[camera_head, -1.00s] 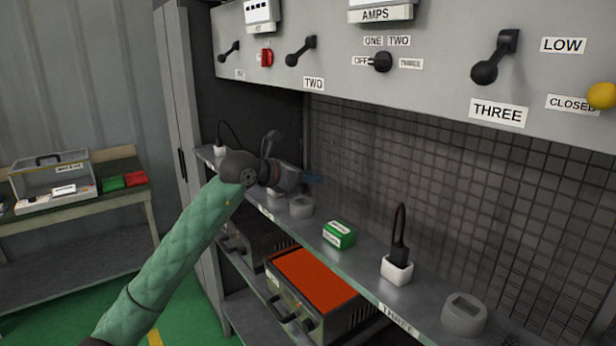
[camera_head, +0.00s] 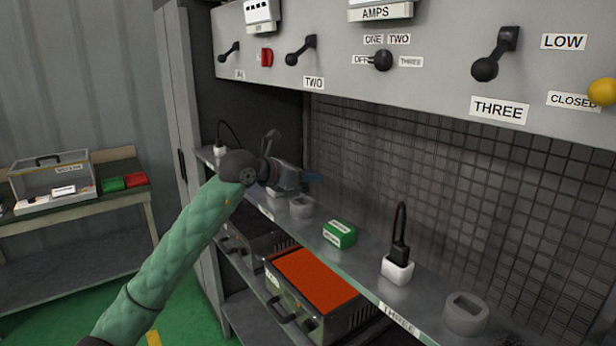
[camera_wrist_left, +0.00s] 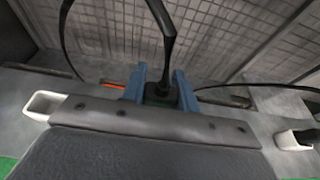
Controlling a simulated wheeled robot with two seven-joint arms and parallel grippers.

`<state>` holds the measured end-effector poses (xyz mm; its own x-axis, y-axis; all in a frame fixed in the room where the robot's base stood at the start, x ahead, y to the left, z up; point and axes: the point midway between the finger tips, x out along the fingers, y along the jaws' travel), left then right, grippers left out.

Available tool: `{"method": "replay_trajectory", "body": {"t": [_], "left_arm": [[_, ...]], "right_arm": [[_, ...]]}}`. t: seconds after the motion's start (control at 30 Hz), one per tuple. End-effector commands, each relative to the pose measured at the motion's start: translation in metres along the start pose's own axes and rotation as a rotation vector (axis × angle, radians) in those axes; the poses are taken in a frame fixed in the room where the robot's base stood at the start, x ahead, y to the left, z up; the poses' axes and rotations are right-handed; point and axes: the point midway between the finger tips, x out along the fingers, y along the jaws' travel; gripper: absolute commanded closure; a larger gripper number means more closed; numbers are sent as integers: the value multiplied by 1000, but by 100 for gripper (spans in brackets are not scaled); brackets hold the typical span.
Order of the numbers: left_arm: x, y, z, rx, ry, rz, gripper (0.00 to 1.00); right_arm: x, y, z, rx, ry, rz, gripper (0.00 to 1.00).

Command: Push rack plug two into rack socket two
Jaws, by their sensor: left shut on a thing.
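My left gripper (camera_head: 313,178) reaches over the rack shelf, its blue fingertips close above and behind the grey socket block (camera_head: 301,206) near the label two. In the left wrist view my left gripper (camera_wrist_left: 160,88) is shut on the black rack plug two (camera_wrist_left: 162,92), whose black cable loops upward. In the head view the plug is hidden by the gripper. A white holder (camera_head: 275,191) stands just left of the grey block, partly covered by the gripper. An empty white holder (camera_wrist_left: 46,104) shows at the left in the left wrist view. My right gripper is not in view.
A green box (camera_head: 339,234) sits right of the grey block. Another black plug (camera_head: 399,252) stands in a white holder beside another grey block (camera_head: 466,314). Mesh backs the shelf (camera_head: 365,262); a switch panel (camera_head: 430,60) hangs above. An orange-topped unit (camera_head: 314,281) is below.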

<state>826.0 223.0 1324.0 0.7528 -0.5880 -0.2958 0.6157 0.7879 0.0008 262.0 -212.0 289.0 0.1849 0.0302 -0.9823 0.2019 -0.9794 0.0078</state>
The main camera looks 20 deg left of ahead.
Motion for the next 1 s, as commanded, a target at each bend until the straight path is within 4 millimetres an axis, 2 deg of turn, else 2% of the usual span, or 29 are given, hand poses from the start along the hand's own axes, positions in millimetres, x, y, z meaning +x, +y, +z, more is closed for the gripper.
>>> {"method": "replay_trajectory", "body": {"t": [1.0], "left_arm": [[0, 0, 0, 0, 0, 0, 94]], "right_arm": [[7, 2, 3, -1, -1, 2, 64]]}}
